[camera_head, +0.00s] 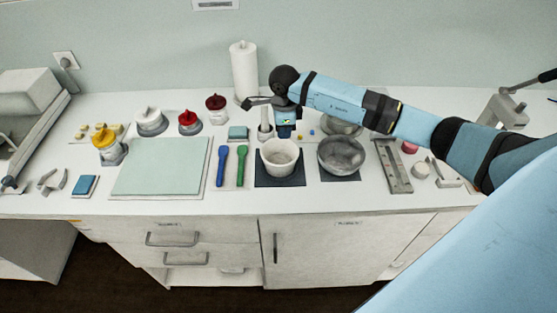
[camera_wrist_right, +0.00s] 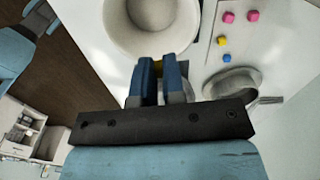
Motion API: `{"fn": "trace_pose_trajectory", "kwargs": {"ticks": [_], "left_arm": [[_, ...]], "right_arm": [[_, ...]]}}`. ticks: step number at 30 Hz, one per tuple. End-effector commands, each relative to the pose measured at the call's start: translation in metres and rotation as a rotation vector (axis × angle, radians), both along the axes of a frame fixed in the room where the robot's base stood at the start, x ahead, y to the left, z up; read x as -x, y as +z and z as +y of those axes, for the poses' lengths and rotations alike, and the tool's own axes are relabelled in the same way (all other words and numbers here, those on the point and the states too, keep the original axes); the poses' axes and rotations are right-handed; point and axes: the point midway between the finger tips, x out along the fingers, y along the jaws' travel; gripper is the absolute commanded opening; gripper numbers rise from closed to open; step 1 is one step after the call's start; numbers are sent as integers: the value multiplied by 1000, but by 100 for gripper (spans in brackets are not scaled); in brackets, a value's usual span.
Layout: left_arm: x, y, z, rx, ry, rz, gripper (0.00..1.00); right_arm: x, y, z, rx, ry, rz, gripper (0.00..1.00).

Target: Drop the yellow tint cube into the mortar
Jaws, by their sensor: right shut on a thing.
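The mortar (camera_head: 280,163) is a white bowl standing on a dark mat right of the spoons in the head view. Its round rim and hollow (camera_wrist_right: 150,22) fill the top of the right wrist view. My right gripper (camera_head: 286,131) is just behind the mortar in the head view, pointing down. In the right wrist view its blue fingers (camera_wrist_right: 160,68) are shut on the yellow tint cube (camera_wrist_right: 158,65), of which only a sliver shows between the tips, close by the mortar's rim. My left gripper is not in view.
A grey metal bowl (camera_head: 341,160) stands right of the mortar. A white pestle-like item (camera_head: 265,127) stands behind. Loose pink (camera_wrist_right: 229,17), yellow (camera_wrist_right: 221,40) and blue (camera_wrist_right: 227,57) cubes lie near the mortar. Blue (camera_head: 222,165) and green (camera_head: 241,165) spoons lie left of it.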

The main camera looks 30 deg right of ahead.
Motion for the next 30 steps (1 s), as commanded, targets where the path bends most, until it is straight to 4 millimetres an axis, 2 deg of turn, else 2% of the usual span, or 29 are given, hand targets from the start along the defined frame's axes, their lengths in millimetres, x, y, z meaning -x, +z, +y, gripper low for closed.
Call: {"fn": "trace_pose_trajectory", "kwargs": {"ticks": [3, 4, 6, 8, 16, 20, 23, 30], "left_arm": [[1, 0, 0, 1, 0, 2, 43], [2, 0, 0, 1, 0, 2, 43], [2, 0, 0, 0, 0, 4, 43], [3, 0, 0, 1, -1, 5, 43], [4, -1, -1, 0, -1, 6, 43], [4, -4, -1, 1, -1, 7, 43], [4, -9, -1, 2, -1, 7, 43], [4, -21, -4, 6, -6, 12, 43]], "right_arm": [[0, 1, 0, 0, 0, 0, 0], [0, 1, 0, 0, 0, 0, 12], [0, 1, 0, 0, 0, 0, 28], [0, 1, 0, 0, 0, 0, 40], [0, 1, 0, 0, 0, -1, 40], [-1, 10, 0, -1, 1, -4, 40], [-1, 26, 0, 0, 2, -4, 40], [-1, 81, 0, 1, 0, -6, 40]]}}
